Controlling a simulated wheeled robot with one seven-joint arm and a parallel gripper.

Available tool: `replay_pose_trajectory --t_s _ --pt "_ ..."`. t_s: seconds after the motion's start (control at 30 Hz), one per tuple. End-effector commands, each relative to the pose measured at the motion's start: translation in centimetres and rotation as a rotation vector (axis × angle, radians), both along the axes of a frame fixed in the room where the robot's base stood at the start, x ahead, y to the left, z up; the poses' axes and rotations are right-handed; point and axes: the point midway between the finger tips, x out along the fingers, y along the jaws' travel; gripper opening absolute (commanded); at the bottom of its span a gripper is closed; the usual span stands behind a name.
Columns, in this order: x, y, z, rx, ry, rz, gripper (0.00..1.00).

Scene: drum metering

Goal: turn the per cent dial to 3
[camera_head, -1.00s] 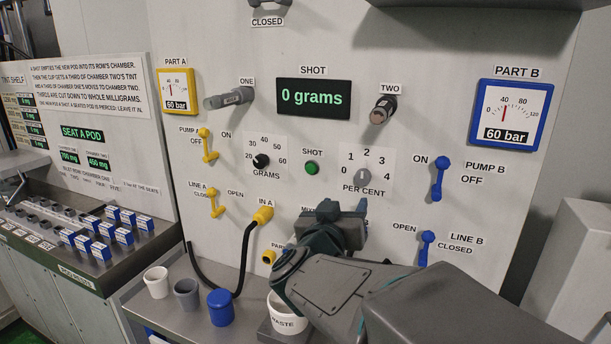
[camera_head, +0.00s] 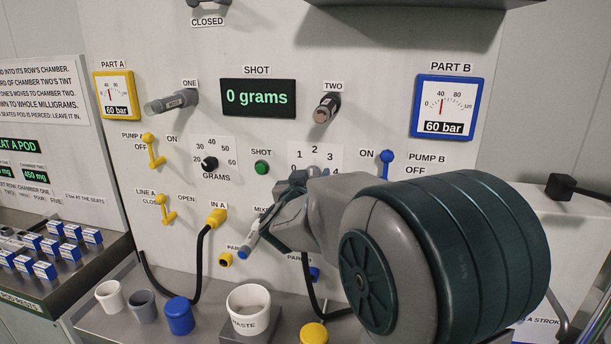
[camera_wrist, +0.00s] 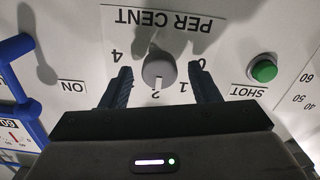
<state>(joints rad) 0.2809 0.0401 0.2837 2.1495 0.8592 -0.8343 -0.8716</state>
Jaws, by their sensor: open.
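The per cent dial (camera_wrist: 158,68) is a grey round knob in the wrist view, where the panel appears upside down. Its white pointer mark faces the 2. The label PER CENT and the numbers 4, 2 and 1 show around it; the 3 is hidden by a finger. My gripper (camera_wrist: 160,70) is open, with one dark finger on each side of the knob and a gap visible on both sides. In the head view my gripper (camera_head: 297,186) is up at the panel and my arm hides the dial.
The green SHOT button (camera_wrist: 264,71) is beside the dial. The black grams dial (camera_head: 209,163) is further left. The blue pump B lever (camera_head: 386,163) is to the right. Cups and the waste pot (camera_head: 248,307) stand on the shelf below.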

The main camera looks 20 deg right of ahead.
Motion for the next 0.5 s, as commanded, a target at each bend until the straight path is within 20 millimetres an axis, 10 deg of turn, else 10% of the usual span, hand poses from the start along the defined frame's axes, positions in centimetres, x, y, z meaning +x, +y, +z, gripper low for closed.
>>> replay_pose_trajectory --t_s 0.33,0.5 --pt "0.35 -0.27 0.03 -0.001 -0.001 0.0 0.56" --pt "0.34 -0.25 0.02 -0.001 -0.001 0.0 0.14"
